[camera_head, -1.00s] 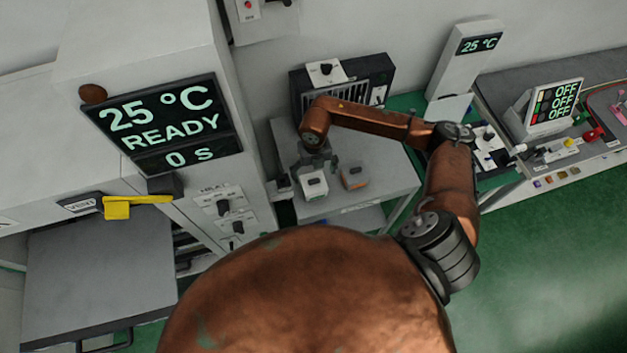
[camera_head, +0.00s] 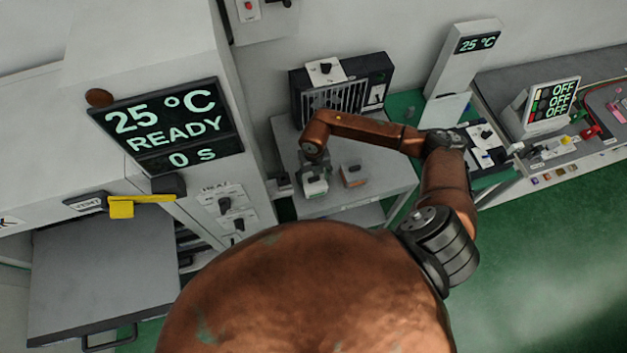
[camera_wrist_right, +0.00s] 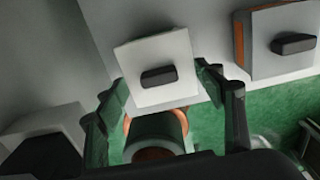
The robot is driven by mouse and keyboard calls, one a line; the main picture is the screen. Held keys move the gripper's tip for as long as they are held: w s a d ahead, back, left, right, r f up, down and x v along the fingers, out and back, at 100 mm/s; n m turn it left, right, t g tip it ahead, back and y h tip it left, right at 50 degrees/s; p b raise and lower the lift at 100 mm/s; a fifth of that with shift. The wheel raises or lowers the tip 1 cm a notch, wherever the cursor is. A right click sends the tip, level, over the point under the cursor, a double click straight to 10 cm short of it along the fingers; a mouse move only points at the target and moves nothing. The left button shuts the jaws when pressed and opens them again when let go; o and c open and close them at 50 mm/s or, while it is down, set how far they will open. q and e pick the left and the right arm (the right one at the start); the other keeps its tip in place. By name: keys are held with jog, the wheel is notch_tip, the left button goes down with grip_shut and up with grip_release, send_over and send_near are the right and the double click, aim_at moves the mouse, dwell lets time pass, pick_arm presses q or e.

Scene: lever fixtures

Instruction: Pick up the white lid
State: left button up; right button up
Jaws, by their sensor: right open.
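The white lid (camera_head: 316,187) is on the grey side table, partly hidden under my right gripper in the head view. In the right wrist view the lid (camera_wrist_right: 128,64) is a pale square plate with a dark block handle (camera_wrist_right: 158,77) in its middle. My right gripper (camera_head: 314,172) is just above the lid. In the wrist view its open fingers (camera_wrist_right: 165,92) are on either side of the lid's near part, with nothing clearly held. Contact with the lid cannot be told. My left gripper is not in view.
A second white-topped block with orange sides (camera_head: 354,174) and a dark handle stands close to the right of the lid. A dark vented unit (camera_head: 345,85) stands at the table's back. A tall cabinet with a display (camera_head: 170,125) is on the left.

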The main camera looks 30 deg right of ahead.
jog(key=shift+s+f, duration=0.15)
jog(key=c, duration=1.4)
jog(key=shift+c, duration=0.2)
